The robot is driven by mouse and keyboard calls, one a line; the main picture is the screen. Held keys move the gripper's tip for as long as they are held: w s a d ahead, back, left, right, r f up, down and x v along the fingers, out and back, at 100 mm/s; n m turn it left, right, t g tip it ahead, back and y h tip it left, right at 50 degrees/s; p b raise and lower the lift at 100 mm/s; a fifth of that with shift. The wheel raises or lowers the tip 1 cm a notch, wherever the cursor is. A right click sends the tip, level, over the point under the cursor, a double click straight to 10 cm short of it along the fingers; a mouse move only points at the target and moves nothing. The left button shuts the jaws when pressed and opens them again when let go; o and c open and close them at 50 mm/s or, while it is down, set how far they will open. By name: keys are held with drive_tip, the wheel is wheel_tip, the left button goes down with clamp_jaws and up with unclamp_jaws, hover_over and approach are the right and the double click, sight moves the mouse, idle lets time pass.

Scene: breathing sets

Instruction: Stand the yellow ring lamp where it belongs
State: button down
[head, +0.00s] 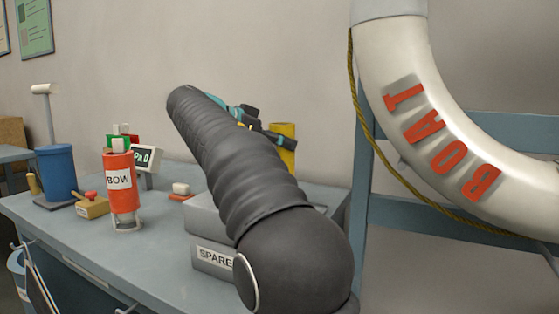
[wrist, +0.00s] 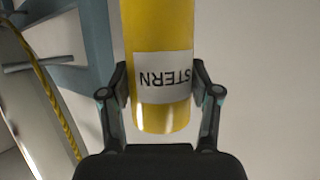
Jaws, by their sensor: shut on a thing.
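The yellow lamp (wrist: 150,35) is a cylinder with a white label reading STERN, which appears upside down in the wrist view. My gripper (wrist: 160,85) is shut on it, one finger on each side near the label. In the head view the yellow lamp (head: 287,158) shows above the back of the bench, partly hidden by my arm and my gripper (head: 262,128). A red cylinder (head: 121,196) of similar shape, labelled BOW, stands upright on the bench. A grey block (head: 205,222) labelled SPARE is partly hidden behind my arm.
The bench (head: 165,250) also holds a blue cup (head: 57,172), a wooden stamp (head: 92,207) and a small sign (head: 146,158). A big white ring (head: 390,55) with red letters and a rope (head: 365,125) hangs at right before a blue frame (head: 362,185).

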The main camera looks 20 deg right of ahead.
drive_tip(key=shift+f+b, duration=0.3)
drive_tip(key=shift+f, duration=1.7)
drive_tip(key=shift+f, duration=0.15)
drive_tip(key=shift+c, duration=1.2)
unclamp_jaws()
drive_tip(key=shift+r, duration=0.2)
drive_tip(key=shift+r, duration=0.15)
drive_tip(key=v, duration=1.2)
drive_tip(key=shift+p, duration=0.3)
